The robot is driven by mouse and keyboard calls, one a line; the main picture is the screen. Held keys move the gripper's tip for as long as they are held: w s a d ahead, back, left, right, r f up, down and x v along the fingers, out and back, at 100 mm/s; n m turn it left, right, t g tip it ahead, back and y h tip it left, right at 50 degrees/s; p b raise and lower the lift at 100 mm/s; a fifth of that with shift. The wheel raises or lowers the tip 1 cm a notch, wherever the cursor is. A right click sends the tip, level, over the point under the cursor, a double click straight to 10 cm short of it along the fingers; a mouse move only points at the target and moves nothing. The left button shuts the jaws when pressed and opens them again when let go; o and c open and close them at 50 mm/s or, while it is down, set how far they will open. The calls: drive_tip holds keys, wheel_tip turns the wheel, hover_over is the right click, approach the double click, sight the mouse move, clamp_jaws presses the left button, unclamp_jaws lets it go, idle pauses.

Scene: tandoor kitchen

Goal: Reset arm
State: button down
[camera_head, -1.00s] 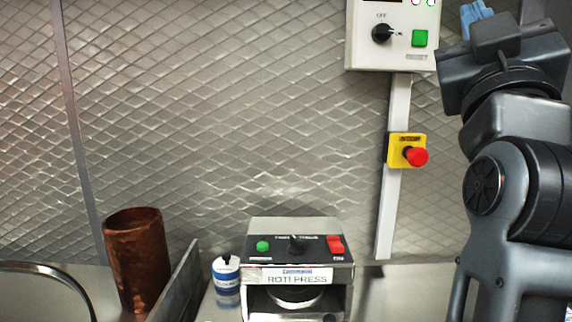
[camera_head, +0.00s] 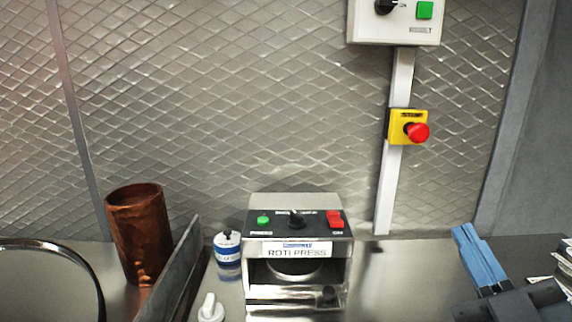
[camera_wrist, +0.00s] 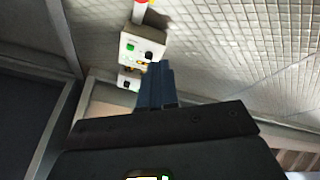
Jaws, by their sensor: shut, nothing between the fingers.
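My gripper (camera_head: 478,256) is at the lower right of the head view, low over the steel counter, with its blue fingers pointing up and to the left. The fingers lie together with nothing between them. In the wrist view my gripper (camera_wrist: 156,70) shows as blue fingers held together in the middle. A control box (camera_wrist: 142,48) appears beyond the fingertips there. My gripper is clear of the roti press (camera_head: 298,215), which stands to its left. I cannot tell exactly how high it is above the counter.
A control box (camera_head: 397,25) and a yellow box with a red stop button (camera_head: 418,132) are on the wall. A copper cup (camera_head: 138,235), an upright metal divider (camera_head: 172,275) and a blue-white container (camera_head: 228,254) stand left of the press. The counter (camera_head: 395,275) right of the press is bare.

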drive_tip(key=s+d+f+g, duration=0.1)
drive_tip(key=s+f+g, duration=0.1)
drive_tip(key=s+f, duration=0.6)
drive_tip(key=s+f+m+g, duration=0.3)
drive_tip(key=s+f, duration=0.3)
drive_tip(key=s, duration=0.6)
drive_tip(key=s+f+m+g+h, duration=0.1)
drive_tip(key=s+f+m, duration=0.3)
drive_tip(key=s, duration=0.8)
drive_tip(key=shift+a+f+g, duration=0.25)
drive_tip(key=shift+f+g, duration=0.65)
